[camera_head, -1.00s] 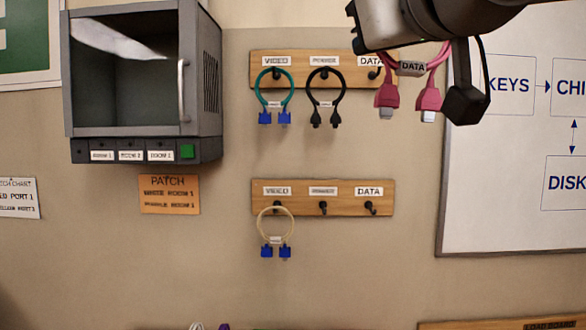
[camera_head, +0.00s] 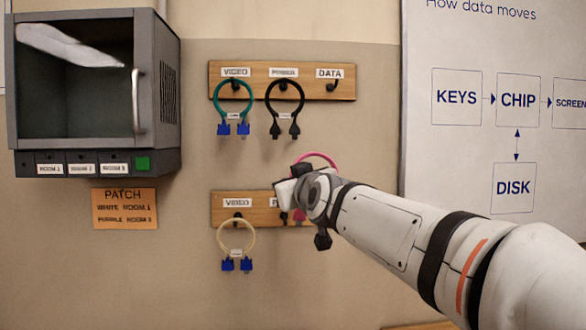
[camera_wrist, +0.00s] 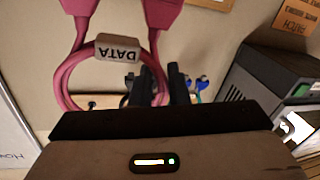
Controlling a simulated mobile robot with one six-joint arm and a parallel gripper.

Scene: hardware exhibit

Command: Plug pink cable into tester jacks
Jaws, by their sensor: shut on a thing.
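The pink cable (camera_wrist: 70,75) is a loop with a white DATA tag (camera_wrist: 118,48) and pink plugs at the top of the wrist view. My gripper (camera_wrist: 160,85) is shut on the loop, its dark fingers around the cable. In the head view the loop's pink top (camera_head: 320,157) shows above my gripper (camera_head: 292,192), in front of the lower wooden rack (camera_head: 262,216). My arm hides most of the cable there. I cannot make out any tester jacks.
The upper rack (camera_head: 310,92) holds a green cable (camera_head: 221,106) and a black cable (camera_head: 271,98); its DATA hook is empty. A cream cable (camera_head: 221,238) hangs on the lower rack. A grey glass-fronted cabinet (camera_head: 158,75) is left, a whiteboard (camera_head: 430,40) right.

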